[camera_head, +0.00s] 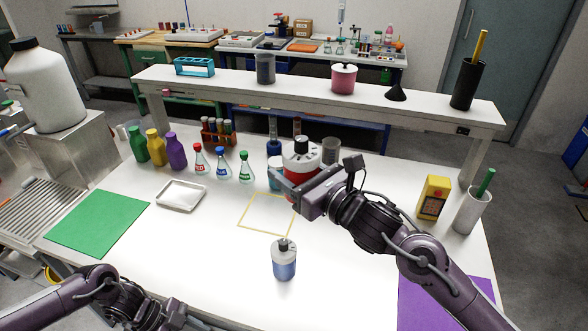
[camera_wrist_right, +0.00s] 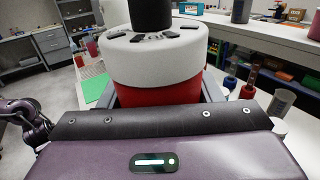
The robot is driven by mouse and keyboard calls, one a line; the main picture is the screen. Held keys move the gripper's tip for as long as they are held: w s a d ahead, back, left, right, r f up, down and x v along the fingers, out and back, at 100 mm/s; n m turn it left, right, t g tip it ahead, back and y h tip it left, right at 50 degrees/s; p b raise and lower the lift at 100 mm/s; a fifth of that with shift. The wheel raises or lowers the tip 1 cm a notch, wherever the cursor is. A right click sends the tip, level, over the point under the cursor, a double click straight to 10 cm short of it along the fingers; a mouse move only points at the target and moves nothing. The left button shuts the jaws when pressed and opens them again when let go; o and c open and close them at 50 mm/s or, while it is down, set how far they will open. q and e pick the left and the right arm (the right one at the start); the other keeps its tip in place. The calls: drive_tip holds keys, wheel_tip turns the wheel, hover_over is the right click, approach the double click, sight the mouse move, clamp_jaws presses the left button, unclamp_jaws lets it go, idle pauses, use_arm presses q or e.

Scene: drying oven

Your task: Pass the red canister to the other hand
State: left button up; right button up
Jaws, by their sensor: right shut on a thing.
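The red canister (camera_head: 300,165) has a white top and a black knob. My right gripper (camera_head: 292,191) is shut on it and holds it over the middle of the white table. In the right wrist view the canister (camera_wrist_right: 158,85) stands upright between the fingers, its lower part hidden behind the gripper body. My left arm comes in at the bottom left of the head view. The left gripper (camera_head: 172,316) is only partly in view at the bottom edge, and its fingers cannot be made out.
A blue-liquid bottle (camera_head: 284,262) stands in front of the yellow square outline (camera_head: 266,226). Flasks (camera_head: 222,166), a tray (camera_head: 181,196) and a green mat (camera_head: 97,222) lie left. A yellow device (camera_head: 433,198) and purple mat (camera_head: 455,300) are right.

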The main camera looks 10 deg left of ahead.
use_arm(q)
drive_tip(key=s+a+f+n+t+y, duration=0.1)
drive_tip(key=s+f+n+t+y, duration=0.2)
drive_tip(key=f, duration=0.8)
drive_tip(key=s+a+f+n+y, duration=0.1)
drive_tip(key=s+f+n+y, duration=0.3)
drive_tip(key=f, duration=0.8)
drive_tip(key=s+d+f+n+g+y, duration=0.1)
drive_tip(key=s+d+f+n, duration=0.2)
drive_tip(key=s, duration=0.5)
drive_tip(key=s+d+f+n+g, duration=0.1)
drive_tip(key=s+d+f+n, duration=0.2)
drive_tip(key=s+f, duration=0.5)
drive_tip(key=shift+s+d+f+n+y, duration=0.15)
drive_tip(key=shift+d+n+y, duration=0.2)
drive_tip(key=shift+d, duration=0.5)
